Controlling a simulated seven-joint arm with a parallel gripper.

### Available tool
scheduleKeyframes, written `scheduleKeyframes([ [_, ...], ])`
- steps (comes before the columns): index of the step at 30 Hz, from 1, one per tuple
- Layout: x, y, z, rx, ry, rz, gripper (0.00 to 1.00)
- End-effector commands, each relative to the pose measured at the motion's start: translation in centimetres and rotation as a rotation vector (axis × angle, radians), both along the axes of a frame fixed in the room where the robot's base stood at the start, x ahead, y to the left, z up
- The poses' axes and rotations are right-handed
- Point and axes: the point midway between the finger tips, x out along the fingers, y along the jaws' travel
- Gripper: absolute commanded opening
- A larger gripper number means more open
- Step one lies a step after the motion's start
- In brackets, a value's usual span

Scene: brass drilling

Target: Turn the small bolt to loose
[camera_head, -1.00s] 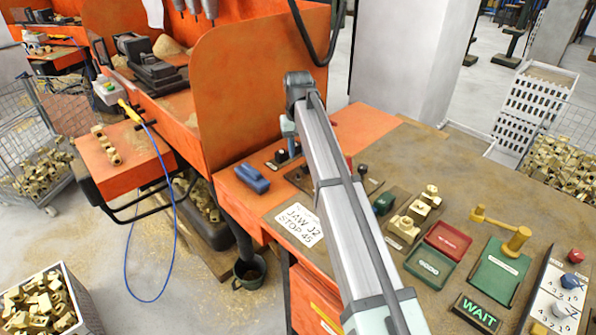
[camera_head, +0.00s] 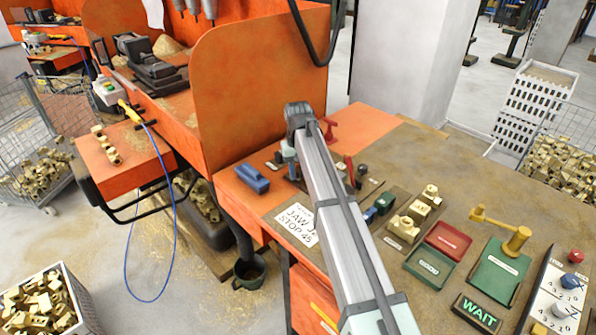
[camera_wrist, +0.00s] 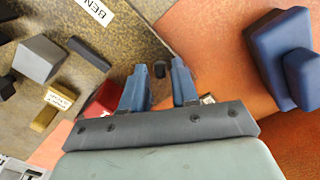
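My gripper (camera_wrist: 160,68) shows in the wrist view with its two blue fingers apart. A small dark upright peg (camera_wrist: 159,70) stands between the fingertips with a gap on each side. It may be the small bolt, but no label on it can be read. In the head view my gripper (camera_head: 293,171) is low over the orange bench end, partly hidden behind my arm. I cannot tell in that view whether it touches anything. The peg cannot be made out there.
A blue block (camera_head: 252,178) lies left of my gripper; it also shows in the wrist view (camera_wrist: 275,45). A red lever (camera_head: 329,128) stands behind my arm. Right are brass fittings (camera_head: 419,210), red (camera_head: 448,239) and green (camera_head: 430,265) trays, and a mallet (camera_head: 505,230).

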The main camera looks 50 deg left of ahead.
Motion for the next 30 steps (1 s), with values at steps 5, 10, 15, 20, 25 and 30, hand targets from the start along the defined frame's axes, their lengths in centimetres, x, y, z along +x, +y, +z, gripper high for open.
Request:
scheduleKeyframes([
  [5, -0.01, -0.01, 0.02, 0.0, 0.0, 0.0, 0.12],
  [10, 0.0, -0.01, 0.03, 0.0, 0.0, 0.0, 0.0],
  [15, 0.01, -0.02, 0.04, 0.0, 0.0, 0.004, 0.0],
  [20, 0.01, -0.01, 0.05, -0.001, 0.0, 0.075, 0.0],
  [25, 0.01, 0.0, 0.06, -0.001, 0.0, 0.224, 0.0],
  [30, 0.02, 0.01, 0.07, -0.001, 0.0, 0.362, 0.0],
])
